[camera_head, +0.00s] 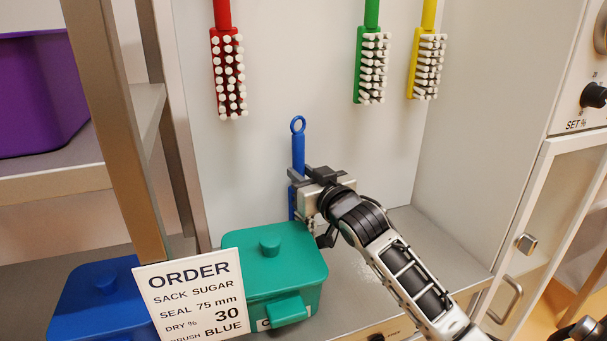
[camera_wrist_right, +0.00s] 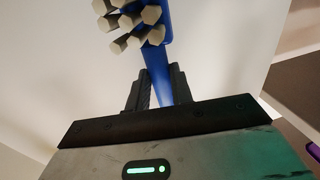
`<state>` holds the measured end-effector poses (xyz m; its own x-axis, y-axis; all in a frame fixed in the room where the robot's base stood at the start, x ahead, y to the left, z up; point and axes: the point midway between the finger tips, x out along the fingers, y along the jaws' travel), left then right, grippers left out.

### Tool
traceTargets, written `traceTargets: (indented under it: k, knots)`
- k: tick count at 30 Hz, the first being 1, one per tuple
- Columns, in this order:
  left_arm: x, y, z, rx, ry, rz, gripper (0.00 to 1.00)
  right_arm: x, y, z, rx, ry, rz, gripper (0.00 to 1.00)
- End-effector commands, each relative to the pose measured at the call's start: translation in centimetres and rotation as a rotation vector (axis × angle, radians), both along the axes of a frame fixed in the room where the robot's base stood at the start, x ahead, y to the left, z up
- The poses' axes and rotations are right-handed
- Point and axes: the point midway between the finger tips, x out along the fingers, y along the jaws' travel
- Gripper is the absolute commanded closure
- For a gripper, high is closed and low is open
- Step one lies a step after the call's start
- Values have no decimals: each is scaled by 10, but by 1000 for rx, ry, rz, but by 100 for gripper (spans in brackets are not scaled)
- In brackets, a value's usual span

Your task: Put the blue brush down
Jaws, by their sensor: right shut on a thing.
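The blue brush (camera_head: 298,150) is upright, with the ring at the end of its handle at the top, in front of the pale back wall. My right gripper (camera_head: 305,184) is shut on its handle. In the right wrist view the blue brush (camera_wrist_right: 158,60) runs between the two fingers of my right gripper (camera_wrist_right: 157,90), and its pale bristles show at the top of the picture. In the head view the brush's lower part is mostly hidden behind the gripper and the teal bin. I cannot tell whether its lower end touches the shelf. My left gripper is not in view.
Red (camera_head: 228,75), green (camera_head: 372,65) and yellow (camera_head: 427,65) brushes hang on the wall above. A lidded teal bin (camera_head: 272,268) stands just below my right gripper, beside a blue bin (camera_head: 100,305) and an order card (camera_head: 192,298). The grey shelf (camera_head: 425,245) is bare at right.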

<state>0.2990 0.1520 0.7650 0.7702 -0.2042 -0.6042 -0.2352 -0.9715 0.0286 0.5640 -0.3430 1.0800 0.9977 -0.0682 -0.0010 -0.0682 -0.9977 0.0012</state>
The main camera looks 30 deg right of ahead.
Motion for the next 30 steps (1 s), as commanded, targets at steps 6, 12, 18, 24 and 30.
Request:
traceTargets:
  k: [6, 12, 18, 24, 30]
  knots:
    - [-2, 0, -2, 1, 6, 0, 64, 0, 0, -2, 0, -1, 0, 58]
    - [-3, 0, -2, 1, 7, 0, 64, 0, 0, -2, 0, 0, 0, 56]
    - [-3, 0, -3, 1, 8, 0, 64, -5, 0, 0, 0, 0, 0, 56]
    - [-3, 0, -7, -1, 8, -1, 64, -41, 3, -2, -2, 2, 1, 56]
    - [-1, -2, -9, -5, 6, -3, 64, -84, 6, -2, -2, 2, 1, 56]
